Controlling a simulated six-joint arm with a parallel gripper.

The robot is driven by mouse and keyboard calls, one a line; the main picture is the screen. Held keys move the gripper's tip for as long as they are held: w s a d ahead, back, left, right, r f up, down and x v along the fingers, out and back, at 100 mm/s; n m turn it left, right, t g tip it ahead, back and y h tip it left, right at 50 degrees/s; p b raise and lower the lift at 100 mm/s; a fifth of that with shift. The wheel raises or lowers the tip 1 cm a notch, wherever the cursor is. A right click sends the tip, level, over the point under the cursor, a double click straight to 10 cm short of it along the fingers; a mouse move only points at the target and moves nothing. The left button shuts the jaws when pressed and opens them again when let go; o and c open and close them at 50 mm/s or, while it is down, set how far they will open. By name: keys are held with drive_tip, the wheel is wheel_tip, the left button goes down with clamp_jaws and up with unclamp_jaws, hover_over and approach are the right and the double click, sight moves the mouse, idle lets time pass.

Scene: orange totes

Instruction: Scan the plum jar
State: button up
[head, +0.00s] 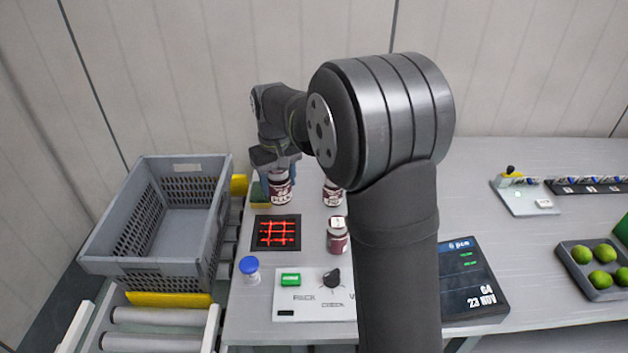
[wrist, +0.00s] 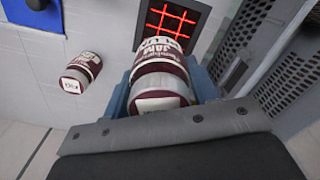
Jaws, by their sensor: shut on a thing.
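My gripper (head: 277,178) is shut on a dark red jar (head: 280,191) with a pale label, just behind the scanner window. In the wrist view the held jar (wrist: 160,75) lies between the blue fingers, and "JAM" is readable on its label; the fruit name is not clear there. The scanner window (head: 276,233) is a black square with glowing red lines. It also shows past the jar's far end in the wrist view (wrist: 172,22). I cannot tell the jar's exact height above the table.
Two similar jars stand to the right, one behind (head: 332,193) and one nearer (head: 338,240). A grey crate (head: 140,265) is at left. A display (head: 474,283) and a tray of limes (head: 600,290) are at right.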

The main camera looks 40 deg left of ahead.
sight(272, 193)
drive_tip(key=shift+s+a, duration=0.5)
drive_tip(key=shift+s, duration=0.25)
drive_tip(key=shift+f, duration=4.2)
drive_tip(key=shift+r, duration=2.3)
